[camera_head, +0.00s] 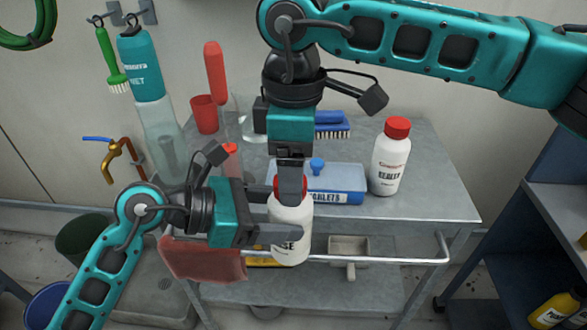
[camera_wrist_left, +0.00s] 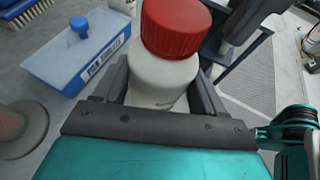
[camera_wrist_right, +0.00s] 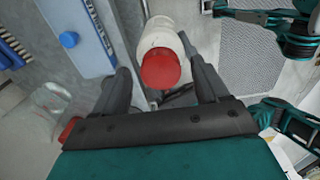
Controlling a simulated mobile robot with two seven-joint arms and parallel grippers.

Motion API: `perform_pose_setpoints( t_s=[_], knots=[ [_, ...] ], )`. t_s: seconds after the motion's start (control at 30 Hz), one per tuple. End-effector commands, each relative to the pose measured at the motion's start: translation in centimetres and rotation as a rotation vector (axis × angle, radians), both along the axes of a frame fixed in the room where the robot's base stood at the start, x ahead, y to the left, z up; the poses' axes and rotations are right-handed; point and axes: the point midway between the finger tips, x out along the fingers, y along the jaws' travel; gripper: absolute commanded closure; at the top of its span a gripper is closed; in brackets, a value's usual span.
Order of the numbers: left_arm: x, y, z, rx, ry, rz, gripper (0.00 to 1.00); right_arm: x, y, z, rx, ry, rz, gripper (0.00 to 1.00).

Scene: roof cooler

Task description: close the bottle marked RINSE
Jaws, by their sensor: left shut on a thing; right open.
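The white bottle (camera_head: 290,240) is upright above the front of the cart; its partly hidden label ends in "SE". My left gripper (camera_head: 268,222) is shut on its body from the left. A red cap (camera_wrist_left: 178,28) sits on the bottle's top in the left wrist view, looking slightly tilted; I cannot tell whether it is screwed down. My right gripper (camera_head: 291,185) points down from above, open, and partly hides the cap in the head view. In the right wrist view the cap (camera_wrist_right: 160,68) lies between the open fingers, with no clear contact.
On the cart stand a second white bottle with a red cap (camera_head: 388,160), a blue tablets box (camera_head: 335,185), a blue brush (camera_head: 332,125) and a red cup (camera_head: 204,114). A rail (camera_head: 400,261) runs along the front. A red cloth (camera_head: 203,260) hangs at left.

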Motion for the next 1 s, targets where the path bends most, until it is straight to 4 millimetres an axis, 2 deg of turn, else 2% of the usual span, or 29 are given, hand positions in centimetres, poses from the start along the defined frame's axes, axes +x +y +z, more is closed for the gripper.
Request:
perform_pose_setpoints(
  t_s=[0.23,0.47,0.53,0.67,0.87,1.0],
  knots=[
    [0.0,0.0,0.1,-0.001,-0.002,0.001,1.00,0.0,0.0,3.3,0.001,-0.003,0.001,0.26],
    [0.0,0.0,0.1,-0.001,-0.002,0.001,1.00,0.0,0.0,3.6,0.000,0.000,0.001,0.26],
    [0.0,0.0,0.1,-0.001,-0.002,0.001,1.00,0.0,0.0,3.6,0.000,-0.001,0.002,0.30],
    [0.0,0.0,0.1,-0.002,-0.002,0.000,1.00,0.0,0.0,3.6,0.000,-0.001,0.038,0.30],
    [0.0,0.0,0.1,-0.002,-0.002,0.000,1.00,0.0,0.1,3.8,0.002,-0.004,0.282,0.30],
    [0.0,0.0,0.1,-0.002,-0.002,0.000,1.00,0.0,0.1,4.0,0.001,-0.005,0.545,0.30]
  ],
)
